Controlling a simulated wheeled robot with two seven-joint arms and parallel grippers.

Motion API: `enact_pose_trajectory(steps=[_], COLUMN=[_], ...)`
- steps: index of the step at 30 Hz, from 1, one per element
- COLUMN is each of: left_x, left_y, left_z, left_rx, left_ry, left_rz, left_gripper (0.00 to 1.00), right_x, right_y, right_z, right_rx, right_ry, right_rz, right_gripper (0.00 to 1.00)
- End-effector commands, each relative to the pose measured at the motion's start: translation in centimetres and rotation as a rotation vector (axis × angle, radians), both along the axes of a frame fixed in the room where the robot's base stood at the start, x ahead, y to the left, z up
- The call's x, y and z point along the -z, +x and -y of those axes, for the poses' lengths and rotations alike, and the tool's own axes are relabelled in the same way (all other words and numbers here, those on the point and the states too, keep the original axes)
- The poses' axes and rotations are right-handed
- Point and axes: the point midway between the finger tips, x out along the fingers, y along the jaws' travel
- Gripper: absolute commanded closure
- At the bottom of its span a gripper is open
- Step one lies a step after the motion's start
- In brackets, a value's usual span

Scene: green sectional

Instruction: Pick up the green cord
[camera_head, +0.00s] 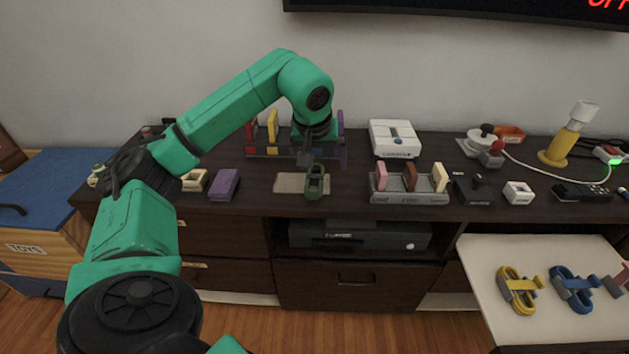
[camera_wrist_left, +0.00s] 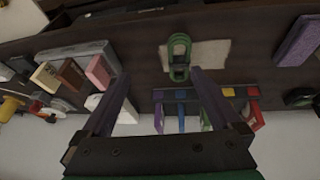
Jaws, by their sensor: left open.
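The green cord (camera_head: 316,190) is a dark green coiled loop near the front of the dark cabinet top. It lies over the right part of a beige mat (camera_head: 288,183). In the left wrist view the green cord (camera_wrist_left: 179,72) shows just beyond my fingers, near the top centre. My left gripper (camera_head: 309,156) points down behind the cord in the head view. In the left wrist view my left gripper (camera_wrist_left: 160,80) has its two fingers spread apart with nothing between them, and the cord is apart from them. My right gripper is not in view.
A rack with coloured dividers (camera_head: 268,150) stands right behind and around my left gripper. A grey tray with upright blocks (camera_head: 408,198) is to the right, a purple block (camera_head: 224,184) to the left. Yellow (camera_head: 517,290) and blue cords (camera_head: 572,289) lie on a white table at right.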

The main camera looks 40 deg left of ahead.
Motion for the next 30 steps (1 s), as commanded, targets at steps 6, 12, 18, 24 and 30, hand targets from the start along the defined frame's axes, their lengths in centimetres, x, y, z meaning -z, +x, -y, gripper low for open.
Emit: enact_pose_trajectory(steps=[6,12,18,24,30], left_x=[1.6,6.3,8.9,12.4,13.0], left_y=[-0.6,1.1,2.0,2.9,3.2], left_z=[-3.3,-4.3,-4.7,-5.3,-5.5], left_rx=[-0.024,-0.022,-0.021,-0.021,-0.02], left_ry=[0.088,0.087,0.083,0.082,0.084], left_rz=[-0.057,-0.054,-0.052,-0.052,-0.049], left_gripper=[0.03,0.03,0.03,0.03,0.03], right_x=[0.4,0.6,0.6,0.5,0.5], right_y=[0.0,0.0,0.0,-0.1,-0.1], right_z=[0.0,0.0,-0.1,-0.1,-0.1], right_rx=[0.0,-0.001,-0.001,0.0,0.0], right_ry=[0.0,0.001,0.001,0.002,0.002], right_rz=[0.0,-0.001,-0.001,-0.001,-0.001], right_gripper=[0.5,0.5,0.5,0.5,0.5])
